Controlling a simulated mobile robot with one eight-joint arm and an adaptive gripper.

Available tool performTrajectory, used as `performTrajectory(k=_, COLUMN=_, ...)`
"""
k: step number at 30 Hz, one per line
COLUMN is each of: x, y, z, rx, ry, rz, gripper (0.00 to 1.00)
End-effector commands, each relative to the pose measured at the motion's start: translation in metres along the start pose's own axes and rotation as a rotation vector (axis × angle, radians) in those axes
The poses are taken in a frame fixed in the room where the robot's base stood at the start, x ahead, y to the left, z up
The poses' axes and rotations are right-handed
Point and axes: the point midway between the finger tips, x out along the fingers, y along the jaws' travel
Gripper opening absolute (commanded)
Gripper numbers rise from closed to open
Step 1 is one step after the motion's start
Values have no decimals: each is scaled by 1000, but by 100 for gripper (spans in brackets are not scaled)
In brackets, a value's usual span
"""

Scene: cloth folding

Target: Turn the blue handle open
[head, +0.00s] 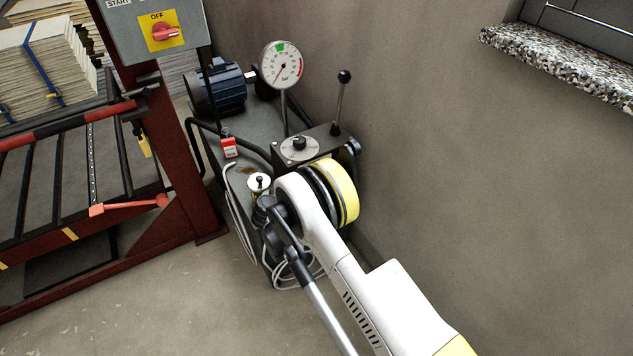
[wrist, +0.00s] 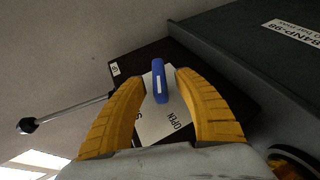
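The blue handle (wrist: 158,84) shows in the wrist view as a short bar with a pale mark. It lies over a white plate (wrist: 152,122) that reads OPEN near its lower right; other lettering is partly covered. My gripper (wrist: 162,75) has its two yellow fingers spread, one on each side of the handle. Gaps show between the handle and both fingers, so it is open and holds nothing. I cannot tell how deep the fingertips reach. In the head view my white arm and its yellow-banded joint hide the gripper and the handle.
A hydraulic unit with a pressure gauge (head: 281,64), a black-knobbed lever (head: 340,100) and a blue motor (head: 221,88) stands against the wall. The lever also shows at left in the wrist view (wrist: 70,110). A dark red frame (head: 180,190) stands at left.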

Motion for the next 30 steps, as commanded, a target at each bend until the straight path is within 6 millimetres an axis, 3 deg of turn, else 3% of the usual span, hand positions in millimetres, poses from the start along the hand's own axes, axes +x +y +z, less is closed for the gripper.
performTrajectory(k=8, x=-8, y=0, z=-1, rx=-1, ry=1, rz=0, gripper=38)
performTrajectory(k=21, x=-98, y=0, z=-1, rx=-1, ry=3, rz=-1, gripper=38)
performTrajectory(k=30, x=-120, y=0, z=0, rx=0, ry=0, rz=0, gripper=38)
